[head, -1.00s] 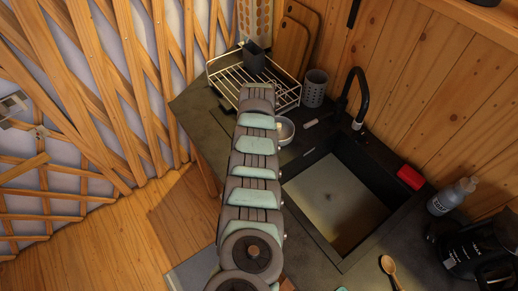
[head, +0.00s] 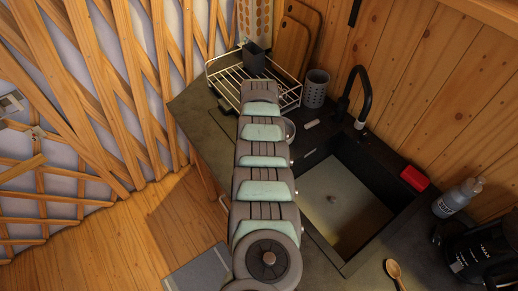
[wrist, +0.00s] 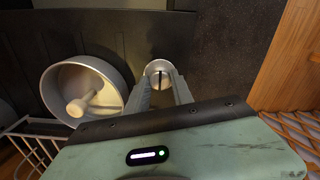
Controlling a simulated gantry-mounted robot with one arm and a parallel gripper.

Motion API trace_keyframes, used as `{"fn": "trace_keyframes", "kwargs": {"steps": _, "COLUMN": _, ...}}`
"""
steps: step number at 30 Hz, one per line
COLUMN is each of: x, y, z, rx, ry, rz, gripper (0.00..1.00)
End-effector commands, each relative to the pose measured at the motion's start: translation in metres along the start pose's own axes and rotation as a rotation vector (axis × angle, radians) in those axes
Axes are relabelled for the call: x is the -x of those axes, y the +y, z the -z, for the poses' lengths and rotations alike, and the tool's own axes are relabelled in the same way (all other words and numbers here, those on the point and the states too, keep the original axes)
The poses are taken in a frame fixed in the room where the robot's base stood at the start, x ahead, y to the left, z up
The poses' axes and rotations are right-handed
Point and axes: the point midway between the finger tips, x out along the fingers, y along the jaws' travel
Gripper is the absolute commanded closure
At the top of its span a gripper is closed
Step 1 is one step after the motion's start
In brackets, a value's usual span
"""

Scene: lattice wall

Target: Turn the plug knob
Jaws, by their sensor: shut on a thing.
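The plug knob (wrist: 158,69) is a small round silver knob with a dark slot across its face. In the wrist view it sits on the dark counter beside a metal bowl. My gripper (wrist: 160,84) has its two grey fingers shut on the knob, one on each side. In the head view my arm covers both the knob and my gripper. The sink (head: 355,212) lies to the right of my arm there, with a round drain (head: 332,199) in its floor.
The metal bowl (wrist: 105,78) is close on the knob's left. A wire dish rack (head: 226,85) and a grey utensil cup (head: 316,90) stand at the back. The black faucet (head: 363,100), red sponge (head: 414,178), bottle (head: 458,196) and wooden spoon (head: 394,271) are around the sink.

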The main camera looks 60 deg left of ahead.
Motion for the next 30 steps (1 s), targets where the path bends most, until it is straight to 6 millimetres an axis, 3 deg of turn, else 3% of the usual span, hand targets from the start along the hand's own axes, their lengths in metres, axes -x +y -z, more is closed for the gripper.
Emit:
{"fn": "trace_keyframes", "kwargs": {"steps": 3, "x": -0.001, "y": 0.0, "z": 0.0, "rx": 0.001, "ry": 0.0, "rz": 0.0, "gripper": 1.0}}
{"fn": "trace_keyframes", "kwargs": {"steps": 4, "x": -0.001, "y": 0.0, "z": 0.0, "rx": 0.001, "ry": 0.0, "rz": 0.0, "gripper": 0.7}}
{"fn": "trace_keyframes", "kwargs": {"steps": 11, "x": 0.0, "y": 0.0, "z": 0.0, "rx": 0.0, "ry": 0.0, "rz": 0.0, "gripper": 0.52}}
{"fn": "trace_keyframes", "kwargs": {"steps": 22, "x": 0.006, "y": 0.0, "z": 0.0, "rx": 0.0, "ry": 0.0, "rz": -0.001, "gripper": 0.5}}
{"fn": "trace_keyframes", "kwargs": {"steps": 30, "x": 0.057, "y": 0.003, "z": 0.0, "rx": -0.001, "ry": 0.003, "rz": -0.008, "gripper": 0.5}}
